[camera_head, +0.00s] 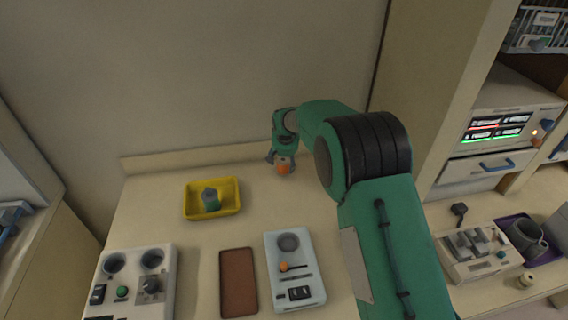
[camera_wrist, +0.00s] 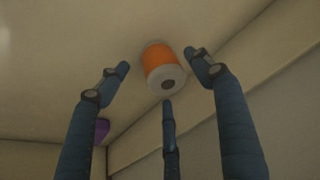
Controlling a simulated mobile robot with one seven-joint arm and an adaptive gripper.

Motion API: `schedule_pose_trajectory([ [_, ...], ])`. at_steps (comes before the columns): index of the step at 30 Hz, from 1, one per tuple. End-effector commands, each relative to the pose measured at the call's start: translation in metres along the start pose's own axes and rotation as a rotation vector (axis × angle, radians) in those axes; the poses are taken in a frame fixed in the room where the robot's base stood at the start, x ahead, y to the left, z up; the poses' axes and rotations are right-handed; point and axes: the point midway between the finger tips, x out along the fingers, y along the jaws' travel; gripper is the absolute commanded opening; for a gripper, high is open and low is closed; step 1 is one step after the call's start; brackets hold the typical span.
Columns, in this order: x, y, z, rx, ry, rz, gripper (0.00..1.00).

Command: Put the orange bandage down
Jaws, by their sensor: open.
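The orange bandage (camera_head: 283,169) is a small roll with an orange band and pale ends. In the head view it is at the back of the counter, right under my gripper (camera_head: 283,158). In the wrist view the orange bandage (camera_wrist: 160,68) lies between and just beyond the fingertips of my gripper (camera_wrist: 163,80). The blue fingers are spread, with gaps visible on both sides of the roll. My gripper is open around it. I cannot tell exactly whether the roll's base rests on the counter.
A yellow tray (camera_head: 232,207) holding a green and grey item (camera_head: 210,199) stands left of my gripper. A brown pad (camera_head: 238,283), a pale device (camera_head: 295,270) and a control box (camera_head: 132,284) are in front. The counter's back ledge (camera_head: 200,155) is close behind.

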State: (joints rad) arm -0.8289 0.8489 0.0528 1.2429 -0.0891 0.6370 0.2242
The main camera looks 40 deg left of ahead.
Motion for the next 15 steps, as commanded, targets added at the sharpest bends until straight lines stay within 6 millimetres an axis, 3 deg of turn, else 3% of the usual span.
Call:
schedule_pose_trajectory([
  [15, -0.076, 0.0, -0.001, 0.0, 0.001, 0.0, 0.66],
])
